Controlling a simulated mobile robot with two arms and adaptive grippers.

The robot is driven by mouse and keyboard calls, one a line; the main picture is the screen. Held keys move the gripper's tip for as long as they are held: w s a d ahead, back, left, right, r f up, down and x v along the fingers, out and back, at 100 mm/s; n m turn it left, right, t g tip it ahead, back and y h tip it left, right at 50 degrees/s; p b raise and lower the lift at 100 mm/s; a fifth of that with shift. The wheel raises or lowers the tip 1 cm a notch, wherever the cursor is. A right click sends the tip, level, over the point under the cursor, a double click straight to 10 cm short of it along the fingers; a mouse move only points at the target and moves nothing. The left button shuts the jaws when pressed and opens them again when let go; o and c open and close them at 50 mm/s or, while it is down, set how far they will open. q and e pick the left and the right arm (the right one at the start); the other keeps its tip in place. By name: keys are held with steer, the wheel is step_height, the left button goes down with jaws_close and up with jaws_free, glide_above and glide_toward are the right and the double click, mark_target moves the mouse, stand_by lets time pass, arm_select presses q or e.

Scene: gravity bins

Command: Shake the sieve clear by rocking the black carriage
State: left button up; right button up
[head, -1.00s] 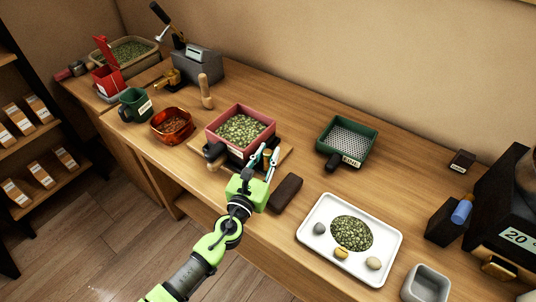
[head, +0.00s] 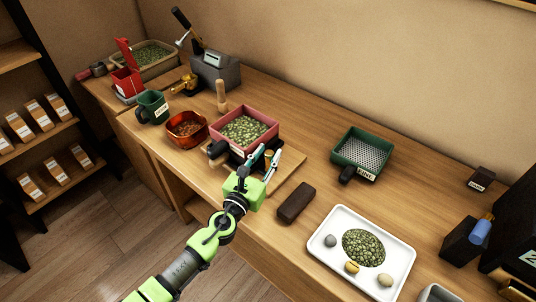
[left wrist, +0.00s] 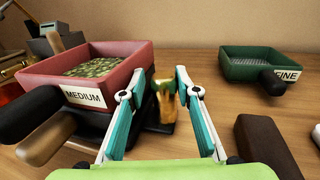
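The red sieve (head: 273,132), labelled MEDIUM in the left wrist view (left wrist: 120,67), holds greenish beans (head: 243,129). It sits on the black carriage (left wrist: 90,123), which is mostly hidden beneath it, over a wooden board (head: 288,172). A brass post (left wrist: 166,100) stands at the carriage's right side. My left gripper (head: 266,155) is open, with its two fingers on either side of the post in the left wrist view; I cannot tell whether either finger touches it. A black handle (left wrist: 38,113) sticks out at the sieve's front left. My right gripper is not in view.
A green FINE sieve (head: 386,160) stands to the right. A dark block (head: 296,202) lies just right of the board. A white tray (head: 323,247) with beans and stones is nearer the front right. A red-orange bowl (head: 201,132) and wooden-handled tool (head: 221,95) stand at left.

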arm_select(q)
steer(key=v, duration=1.1)
steer(key=shift+s+a, duration=0.2)
steer(key=shift+s, duration=0.05)
